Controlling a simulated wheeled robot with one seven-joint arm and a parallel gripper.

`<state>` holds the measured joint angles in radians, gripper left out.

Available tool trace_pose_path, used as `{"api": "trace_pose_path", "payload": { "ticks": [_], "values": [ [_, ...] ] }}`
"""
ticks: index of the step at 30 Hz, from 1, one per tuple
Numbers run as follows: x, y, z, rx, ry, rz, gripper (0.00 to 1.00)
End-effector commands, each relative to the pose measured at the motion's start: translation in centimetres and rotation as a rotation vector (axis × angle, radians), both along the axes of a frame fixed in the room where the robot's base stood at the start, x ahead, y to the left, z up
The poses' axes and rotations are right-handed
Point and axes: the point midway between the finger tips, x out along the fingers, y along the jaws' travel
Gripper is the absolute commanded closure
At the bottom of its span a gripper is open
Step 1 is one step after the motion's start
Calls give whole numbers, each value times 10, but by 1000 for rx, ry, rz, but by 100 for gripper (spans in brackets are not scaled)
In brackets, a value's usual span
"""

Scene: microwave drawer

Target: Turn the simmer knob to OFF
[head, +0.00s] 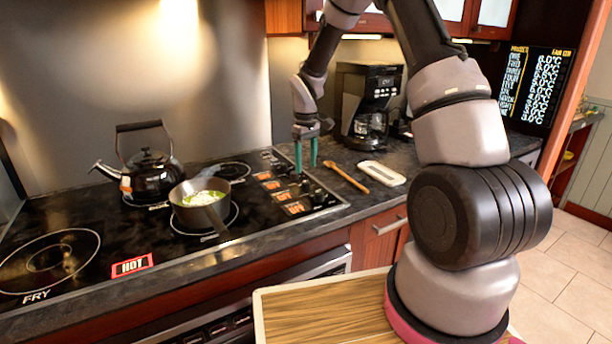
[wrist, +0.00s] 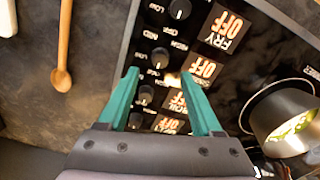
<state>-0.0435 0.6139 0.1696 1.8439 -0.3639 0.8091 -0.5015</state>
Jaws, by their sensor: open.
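The stove's control strip holds a row of black knobs, each beside a lit orange-and-white display. In the wrist view, the top knob (wrist: 180,9) is beside a display reading FRY OFF (wrist: 225,30). The second knob (wrist: 160,57) is beside a display reading OFF (wrist: 204,70); its lower word is unclear. Two more knobs (wrist: 145,94) sit lower, near my fingers. I cannot tell which knob is simmer. My gripper (head: 306,168) is open, green fingers pointing down over the strip. In the wrist view, its tips (wrist: 159,74) straddle the area just below the second knob; contact is unclear.
A pan with green food (head: 203,198) and a black kettle (head: 150,172) stand on the cooktop left of my gripper. A lit HOT sign (head: 132,265) is at the front. A wooden spoon (head: 345,176), white dish (head: 382,172) and coffee maker (head: 368,105) are to the right.

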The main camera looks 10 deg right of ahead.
Motion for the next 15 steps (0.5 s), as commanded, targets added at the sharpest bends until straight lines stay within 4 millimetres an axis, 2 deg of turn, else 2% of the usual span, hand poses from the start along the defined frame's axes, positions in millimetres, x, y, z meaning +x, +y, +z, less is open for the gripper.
{"api": "trace_pose_path", "payload": {
  "ticks": [1,6,10,15],
  "values": [
    [1,0,12,1,-4,0,34],
    [1,0,36,0,-2,1,34],
    [1,0,45,0,-2,1,34],
    [0,0,46,0,0,1,34]
  ]
}}
